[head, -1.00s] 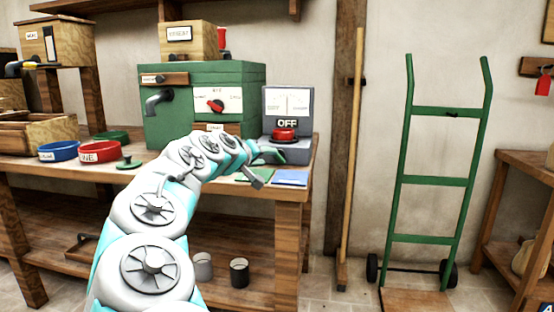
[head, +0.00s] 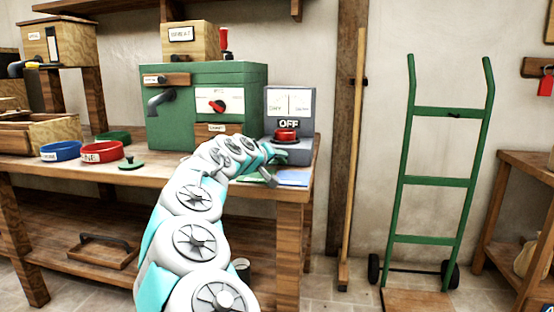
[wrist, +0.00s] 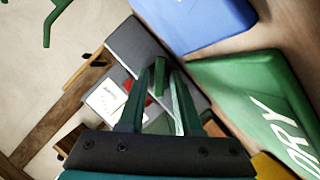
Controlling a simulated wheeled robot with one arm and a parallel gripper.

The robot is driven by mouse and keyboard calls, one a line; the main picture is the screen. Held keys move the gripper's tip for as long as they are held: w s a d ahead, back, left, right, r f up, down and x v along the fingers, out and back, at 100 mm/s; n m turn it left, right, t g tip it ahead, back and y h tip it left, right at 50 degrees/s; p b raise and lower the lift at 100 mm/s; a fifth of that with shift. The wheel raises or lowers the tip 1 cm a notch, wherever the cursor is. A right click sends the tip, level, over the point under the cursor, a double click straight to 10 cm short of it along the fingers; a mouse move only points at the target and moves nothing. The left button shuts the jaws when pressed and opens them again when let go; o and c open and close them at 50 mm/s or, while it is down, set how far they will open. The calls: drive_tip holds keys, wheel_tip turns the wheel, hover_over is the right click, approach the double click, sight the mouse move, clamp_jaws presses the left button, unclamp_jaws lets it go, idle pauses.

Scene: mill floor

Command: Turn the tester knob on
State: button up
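The tester (head: 302,150) is a grey box at the right end of the bench, with a white dial face and a sign reading OFF. Its red knob (head: 286,134) sits below the sign. In the wrist view the tester (wrist: 135,42) lies beyond the fingers, and a bit of red (wrist: 128,85) shows beside one finger. My gripper (head: 277,154) is just below and in front of the knob, apart from it as far as I can tell. In the wrist view my gripper (wrist: 166,66) has its fingers spread, with no object clearly held. A small green piece shows between them.
A green machine (head: 205,100) with a red pointer knob stands left of the tester. A blue card (head: 293,178) and a green card marked DRY (wrist: 262,105) lie by the gripper. Bowls sit further left. A green hand truck (head: 440,180) stands to the right.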

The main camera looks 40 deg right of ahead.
clamp_jaws()
idle(0.3)
drive_tip(key=shift+a+m+y+b, duration=0.1)
drive_tip(key=shift+m+y+b, duration=0.2)
drive_tip(key=shift+m, duration=0.3)
drive_tip(key=shift+s+r+m+t+y+b, duration=0.15)
drive_tip(key=shift+m+t+y+b, duration=0.4)
drive_tip(key=shift+m, duration=0.55)
drive_tip(key=shift+o, duration=1.4)
unclamp_jaws()
drive_tip(key=shift+v, duration=3.7)
